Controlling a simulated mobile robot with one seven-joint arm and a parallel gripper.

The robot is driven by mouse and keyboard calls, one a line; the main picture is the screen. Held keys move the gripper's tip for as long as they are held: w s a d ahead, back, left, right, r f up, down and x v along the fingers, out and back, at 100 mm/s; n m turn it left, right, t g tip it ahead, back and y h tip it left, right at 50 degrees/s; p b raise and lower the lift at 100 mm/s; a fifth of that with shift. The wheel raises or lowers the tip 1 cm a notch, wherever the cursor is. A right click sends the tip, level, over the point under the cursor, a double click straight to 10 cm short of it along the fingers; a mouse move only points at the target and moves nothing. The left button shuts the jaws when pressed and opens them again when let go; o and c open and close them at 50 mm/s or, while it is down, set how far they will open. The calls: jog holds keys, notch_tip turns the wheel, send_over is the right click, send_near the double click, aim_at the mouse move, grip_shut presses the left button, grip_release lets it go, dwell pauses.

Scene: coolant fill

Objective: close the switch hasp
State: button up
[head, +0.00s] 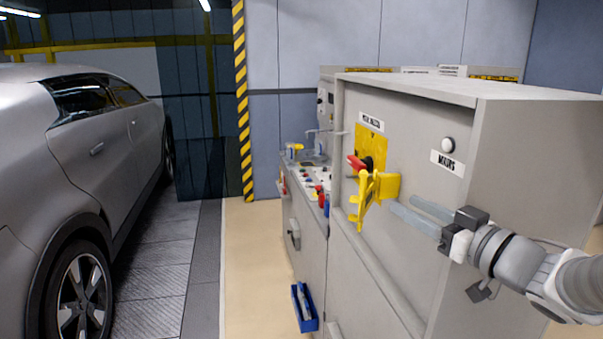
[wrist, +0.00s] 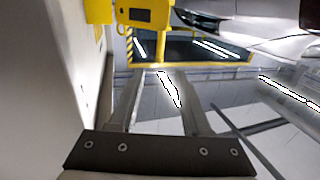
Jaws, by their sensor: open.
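The yellow switch hasp (head: 367,192) stands out from the front of the grey cabinet, swung away from its yellow backing plate (head: 373,142). A red switch handle (head: 357,163) shows above and behind it. My gripper (head: 401,204) is just right of the hasp, its two pale fingers apart and pointing towards it, with nothing between them. In the wrist view my gripper (wrist: 158,76) is also open and empty. Yellow hasp parts (wrist: 142,14) show beyond the fingertips at the top left. I cannot tell whether a finger touches the hasp.
The cabinet front (head: 385,255) runs close beside my gripper; a white round knob (head: 448,145) sits on it. A lower control panel (head: 311,190) and a blue bin (head: 305,307) are to the left. A silver car (head: 85,150) stands at the far left. The floor between is clear.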

aim_at(361, 181)
jog(key=b+x, duration=0.2)
jog(key=x, duration=1.4)
jog(key=shift+w, duration=0.15)
grip_shut()
dwell(0.7)
